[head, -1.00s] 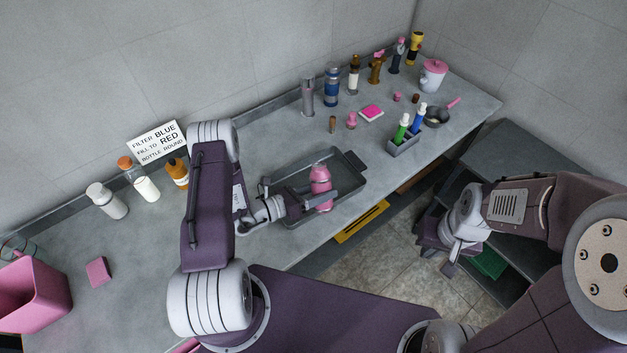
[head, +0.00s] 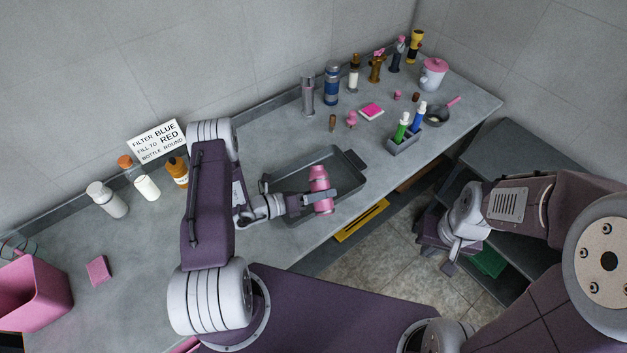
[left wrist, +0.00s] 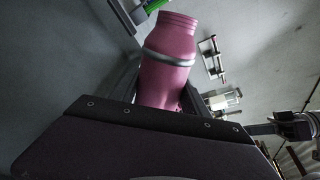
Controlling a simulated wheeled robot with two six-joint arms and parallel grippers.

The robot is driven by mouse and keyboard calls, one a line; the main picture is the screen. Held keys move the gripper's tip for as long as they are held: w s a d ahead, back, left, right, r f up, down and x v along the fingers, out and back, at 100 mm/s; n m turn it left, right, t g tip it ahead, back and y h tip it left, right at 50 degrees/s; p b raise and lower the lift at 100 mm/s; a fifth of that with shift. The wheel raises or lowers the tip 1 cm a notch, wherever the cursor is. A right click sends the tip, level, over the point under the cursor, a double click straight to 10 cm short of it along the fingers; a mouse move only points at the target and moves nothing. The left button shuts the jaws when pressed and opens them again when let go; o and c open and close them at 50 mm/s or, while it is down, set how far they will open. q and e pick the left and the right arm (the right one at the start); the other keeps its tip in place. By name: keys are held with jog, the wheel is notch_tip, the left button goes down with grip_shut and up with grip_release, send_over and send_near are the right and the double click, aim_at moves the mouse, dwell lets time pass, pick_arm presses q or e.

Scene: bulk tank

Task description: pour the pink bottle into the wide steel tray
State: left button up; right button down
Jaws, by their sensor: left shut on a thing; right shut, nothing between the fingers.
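The pink bottle (head: 319,179) is held by my left gripper (head: 322,197) over the wide steel tray (head: 287,179) on the counter. The bottle looks tilted, with its neck leaning toward the back of the tray in the head view. In the left wrist view the pink bottle (left wrist: 172,52) shows an uncapped-looking neck and a grey band around its body. I cannot see any liquid leaving it. My right gripper (head: 447,256) is shut and empty, off the counter's front edge beside the dark shelf.
Orange and white bottles (head: 146,188) stand left of my left arm. A pink bin (head: 36,291) is at the far left. Several bottles (head: 332,86) line the back.

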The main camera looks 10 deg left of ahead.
pick_arm(q)
jog(key=shift+f, duration=0.1)
jog(key=shift+w+n, duration=0.15)
jog(key=shift+n, duration=0.15)
jog(key=shift+s, duration=0.25)
jog(key=shift+f, duration=0.1)
jog(key=shift+w+f+n, duration=0.1)
jog(key=shift+w+n, duration=0.05)
jog(key=shift+n, duration=0.15)
jog(key=shift+s+d+g, duration=0.1)
jog(key=shift+s+g, duration=0.15)
jog(key=shift+g, duration=0.05)
jog(key=shift+w+f+n, duration=0.15)
jog(key=shift+w+n, duration=0.05)
jog(key=shift+n, duration=0.1)
jog(key=shift+s, duration=0.25)
jog(key=shift+w+n+g, duration=0.15)
jog(key=shift+n+g, duration=0.15)
jog(key=shift+n, duration=0.1)
